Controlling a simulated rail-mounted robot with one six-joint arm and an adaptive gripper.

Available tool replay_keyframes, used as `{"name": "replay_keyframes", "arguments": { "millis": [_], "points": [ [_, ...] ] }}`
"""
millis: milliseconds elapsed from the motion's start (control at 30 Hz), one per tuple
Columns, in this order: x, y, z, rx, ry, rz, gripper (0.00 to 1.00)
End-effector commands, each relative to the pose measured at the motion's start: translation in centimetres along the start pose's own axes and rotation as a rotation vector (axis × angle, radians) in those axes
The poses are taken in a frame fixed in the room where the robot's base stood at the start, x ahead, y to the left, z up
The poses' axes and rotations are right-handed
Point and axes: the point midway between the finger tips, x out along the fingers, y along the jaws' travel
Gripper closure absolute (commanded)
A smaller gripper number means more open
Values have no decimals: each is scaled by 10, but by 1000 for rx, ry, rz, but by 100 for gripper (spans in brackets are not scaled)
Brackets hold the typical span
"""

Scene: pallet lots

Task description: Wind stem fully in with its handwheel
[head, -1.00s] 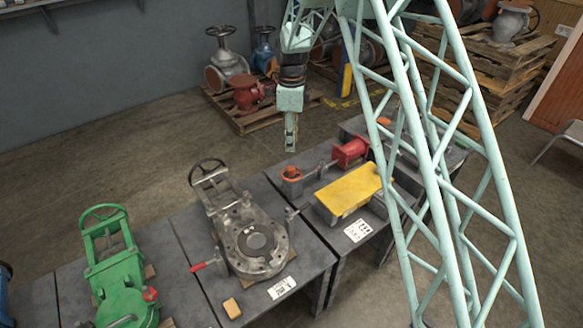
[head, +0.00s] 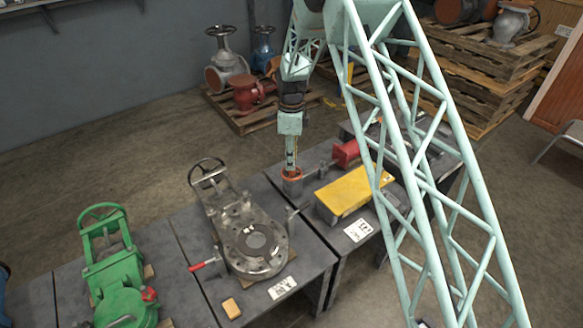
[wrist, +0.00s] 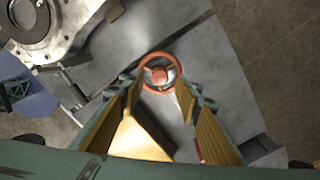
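The orange-red handwheel (head: 292,184) sits at the near-left end of the red-bodied unit (head: 346,152) on the right-hand table. In the wrist view the handwheel (wrist: 160,72) is a ring with spokes, just beyond my fingertips. A thin grey rod (head: 312,174) runs from near the wheel toward the red body; I cannot tell how much stem shows. My gripper (head: 291,169) points down over the wheel. In the wrist view my gripper (wrist: 162,88) is open, with one finger on each side of the wheel. I cannot tell whether they touch it.
A grey valve with a flange (head: 235,226) stands on the table to the left, and a green valve (head: 112,262) farther left. Pallets with valves stand behind on the floor.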

Motion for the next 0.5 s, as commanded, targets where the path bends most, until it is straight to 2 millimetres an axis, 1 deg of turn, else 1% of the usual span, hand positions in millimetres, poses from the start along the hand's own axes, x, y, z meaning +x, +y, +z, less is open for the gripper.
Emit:
{"name": "replay_keyframes", "arguments": {
  "millis": [33,200,333,500],
  "points": [
    [8,1,0,0,1,2,69],
    [25,0,0,0,0,0,69],
    [34,0,0,0,0,1,69],
    [39,0,0,0,0,1,69]
  ]
}}
